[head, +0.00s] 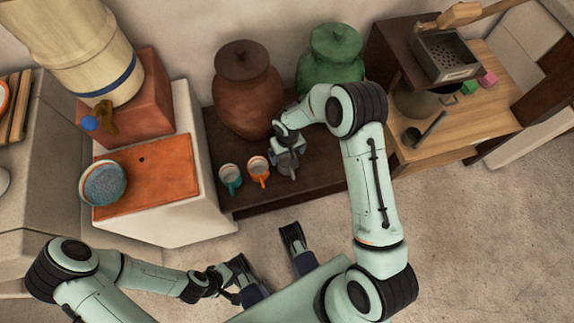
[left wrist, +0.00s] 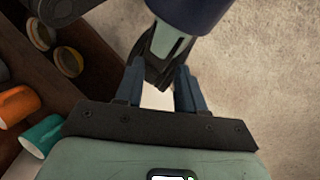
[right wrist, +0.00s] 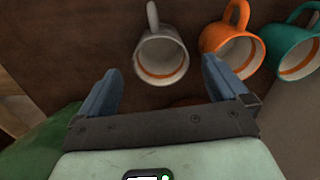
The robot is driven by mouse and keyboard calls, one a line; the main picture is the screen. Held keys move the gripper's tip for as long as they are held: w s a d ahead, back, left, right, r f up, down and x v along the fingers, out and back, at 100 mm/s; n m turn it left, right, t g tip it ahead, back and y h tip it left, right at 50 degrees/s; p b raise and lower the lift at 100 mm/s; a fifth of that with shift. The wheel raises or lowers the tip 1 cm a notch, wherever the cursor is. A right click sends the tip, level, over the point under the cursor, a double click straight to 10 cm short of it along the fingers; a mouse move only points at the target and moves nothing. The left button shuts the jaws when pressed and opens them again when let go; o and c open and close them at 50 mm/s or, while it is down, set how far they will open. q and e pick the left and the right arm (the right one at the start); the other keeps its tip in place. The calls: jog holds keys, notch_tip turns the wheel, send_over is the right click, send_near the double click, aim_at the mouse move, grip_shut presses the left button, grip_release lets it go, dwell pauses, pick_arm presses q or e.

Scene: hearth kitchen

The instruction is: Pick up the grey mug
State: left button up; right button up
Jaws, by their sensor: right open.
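The grey mug (right wrist: 162,55) shows in the right wrist view, with an orange ring inside and its handle pointing up the picture. It stands on the dark wooden shelf top (head: 262,200), beside the orange mug (head: 258,171). My right gripper (right wrist: 160,80) is open. The mug lies ahead of and between its fingertips, with no contact visible. In the head view the right gripper (head: 286,163) covers most of the mug's place. My left gripper (left wrist: 158,75) is open and low, near my own base, with part of my body showing beyond its fingers.
A teal mug (head: 230,178) stands left of the orange mug. A brown jar (head: 245,95) and a green jar (head: 330,60) stand behind. A wooden table (head: 470,120) with a ladle (head: 425,130) is to the right. The floor in front is clear.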

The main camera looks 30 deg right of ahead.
notch_tip(320, 180, down, 6)
jog(key=shift+r+b, duration=0.1)
jog(key=shift+b, duration=0.45)
jog(key=c, duration=0.9)
